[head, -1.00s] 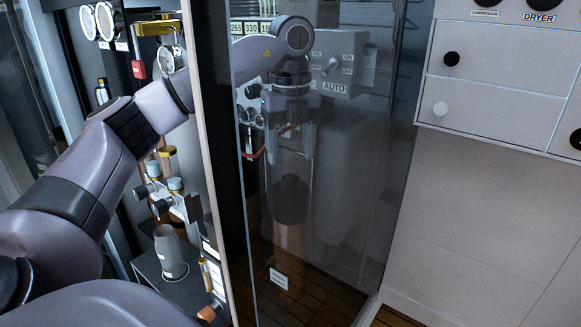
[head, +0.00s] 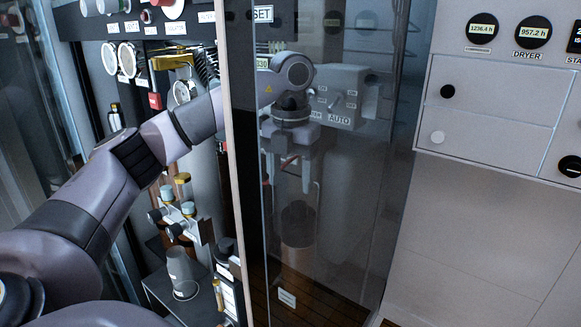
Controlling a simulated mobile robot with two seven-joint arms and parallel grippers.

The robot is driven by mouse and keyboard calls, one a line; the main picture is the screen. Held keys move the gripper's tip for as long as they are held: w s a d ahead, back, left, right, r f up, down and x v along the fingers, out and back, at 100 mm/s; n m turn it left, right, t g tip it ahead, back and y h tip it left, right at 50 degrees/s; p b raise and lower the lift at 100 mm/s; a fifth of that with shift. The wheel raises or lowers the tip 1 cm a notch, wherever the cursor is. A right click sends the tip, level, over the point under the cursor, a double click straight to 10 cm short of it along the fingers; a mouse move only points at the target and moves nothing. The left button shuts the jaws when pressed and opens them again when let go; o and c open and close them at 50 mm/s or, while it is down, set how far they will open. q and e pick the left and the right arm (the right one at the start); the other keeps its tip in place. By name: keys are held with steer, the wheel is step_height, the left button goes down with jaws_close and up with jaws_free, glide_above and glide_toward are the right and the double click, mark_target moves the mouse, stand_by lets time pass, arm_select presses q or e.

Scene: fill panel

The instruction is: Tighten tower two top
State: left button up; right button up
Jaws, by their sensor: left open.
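My left gripper (head: 290,168) points down behind a clear glass door. Its two fingers are apart with nothing visible between them. A dark cylinder (head: 298,222) stands below the fingers, seen dimly through the glass and apart from them. Small fittings with gold and pale blue tops (head: 182,180) stand left of the door frame. No label readable here says tower two, so I cannot tell which part is its top. My right gripper is not in view.
The glass door (head: 345,230) and its pale frame edge (head: 238,150) stand close to my left arm. A grey box marked AUTO (head: 342,95) is behind the gripper. A grey cup (head: 182,274) stands lower left. White cabinet panels (head: 490,120) fill the right.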

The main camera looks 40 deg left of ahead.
arm_select(q)
steer(key=shift+s+m+p, duration=0.15)
steer(key=shift+m+p, duration=0.45)
steer(key=shift+m, duration=0.75)
steer(key=shift+s+m+p, duration=0.15)
steer(key=shift+m+p, duration=0.4)
steer(key=shift+m, duration=0.8)
